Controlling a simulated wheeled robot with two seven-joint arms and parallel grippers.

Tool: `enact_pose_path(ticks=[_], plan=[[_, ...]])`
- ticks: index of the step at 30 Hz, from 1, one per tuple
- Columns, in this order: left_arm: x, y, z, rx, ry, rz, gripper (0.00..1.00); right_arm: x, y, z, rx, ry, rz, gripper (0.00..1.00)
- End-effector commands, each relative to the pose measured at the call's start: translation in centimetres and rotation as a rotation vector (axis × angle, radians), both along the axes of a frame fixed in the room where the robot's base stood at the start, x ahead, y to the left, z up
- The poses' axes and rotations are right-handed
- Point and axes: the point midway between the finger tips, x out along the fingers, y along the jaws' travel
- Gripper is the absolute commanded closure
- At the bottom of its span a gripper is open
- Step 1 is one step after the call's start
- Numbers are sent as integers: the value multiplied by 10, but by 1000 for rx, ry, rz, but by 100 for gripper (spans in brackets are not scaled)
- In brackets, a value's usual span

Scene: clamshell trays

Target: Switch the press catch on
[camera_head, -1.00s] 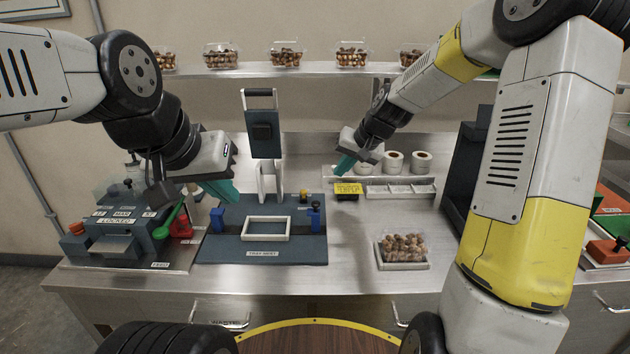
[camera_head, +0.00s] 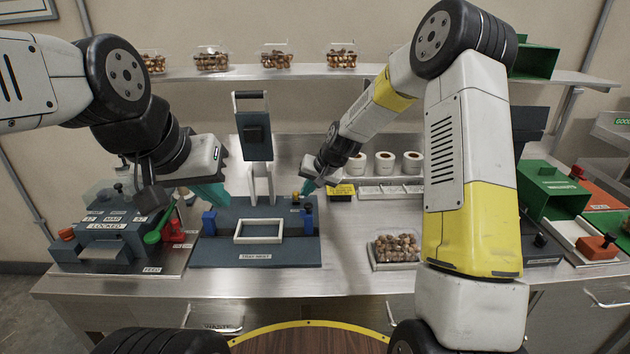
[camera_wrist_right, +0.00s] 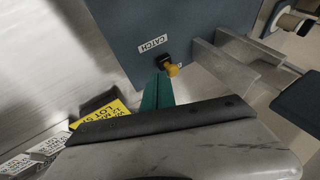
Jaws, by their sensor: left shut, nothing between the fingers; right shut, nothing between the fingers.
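The press (camera_head: 256,136) stands upright on a dark blue base (camera_head: 297,252) marked TRAY NEST, its head raised above a white frame. The catch (camera_head: 296,197) is a small yellow-tipped lever on the base's back right. In the right wrist view the catch (camera_wrist_right: 173,70) sits beside the CATCH label, on a small black mount. My right gripper (camera_head: 307,188) is shut and empty, its teal fingertips just beside the catch; in the right wrist view the fingertips (camera_wrist_right: 158,88) almost meet it, and contact is unclear. My left gripper (camera_head: 217,197) is shut and empty, left of the press.
A labelled machine with a green lever (camera_head: 153,237) stands at the left. A clear tray of nuts (camera_head: 396,249) sits right of the press base. A yellow label block (camera_head: 342,190) and white rolls (camera_head: 384,162) are behind. Bare steel lies between.

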Motion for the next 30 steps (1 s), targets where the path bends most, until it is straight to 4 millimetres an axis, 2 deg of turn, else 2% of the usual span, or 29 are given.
enact_pose_path(ticks=[11,19,30], plan=[[0,0,0,0,0,0,100,0,3,0,0,0,0,100],[0,0,0,0,0,0,100,-1,33,0,0,0,5,100],[0,0,0,0,0,0,100,0,38,0,1,0,2,100]])
